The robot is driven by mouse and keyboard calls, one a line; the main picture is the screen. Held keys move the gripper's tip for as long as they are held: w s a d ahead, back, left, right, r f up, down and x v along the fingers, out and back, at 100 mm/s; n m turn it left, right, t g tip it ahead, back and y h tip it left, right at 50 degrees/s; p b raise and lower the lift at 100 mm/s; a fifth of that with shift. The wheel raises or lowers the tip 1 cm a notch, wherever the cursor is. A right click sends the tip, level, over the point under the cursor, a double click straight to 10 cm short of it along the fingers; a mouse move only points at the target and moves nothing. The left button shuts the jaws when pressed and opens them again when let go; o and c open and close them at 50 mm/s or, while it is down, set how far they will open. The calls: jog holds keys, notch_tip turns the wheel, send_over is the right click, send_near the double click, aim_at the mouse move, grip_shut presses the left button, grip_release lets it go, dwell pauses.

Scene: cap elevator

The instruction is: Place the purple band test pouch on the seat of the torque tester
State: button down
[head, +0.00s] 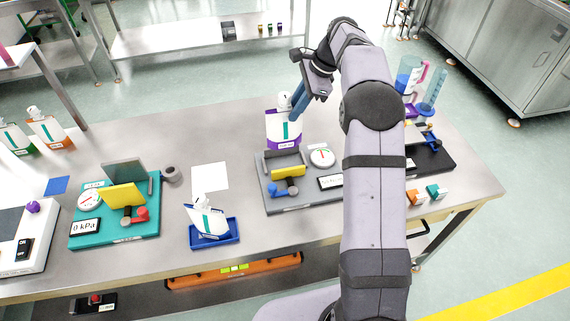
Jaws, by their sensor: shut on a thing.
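A white pouch (284,130) with a purple band, a teal stripe and a white cap is upright in the head view. My gripper (297,108) is shut on it near the cap, from the right. The pouch's lower edge appears just behind or above a grey-based tester (284,203) with a round dial, a yellow plate and a blue lever. Whether the pouch touches it cannot be told. The tester's display is too small to read, so I cannot confirm that it is the torque tester.
A teal tester (140,227) reading 0 kPa stands left. Another pouch leans in a blue tray (228,236). A white sheet (210,177) lies between the testers. A dark-based device (437,160) and blue-filled cylinders (428,100) stand right, partly behind my arm. The back middle table is clear.

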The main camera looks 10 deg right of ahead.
aim_at(294, 134)
jog(key=shift+f+p, duration=1.35)
jog(key=shift+f, duration=3.75)
jog(key=c, duration=1.6)
grip_release()
jog(key=shift+c, duration=0.2)
jog(key=b+v, duration=0.2)
jog(key=v, duration=1)
jog(key=shift+b, duration=0.3)
jog(key=shift+s, duration=0.1)
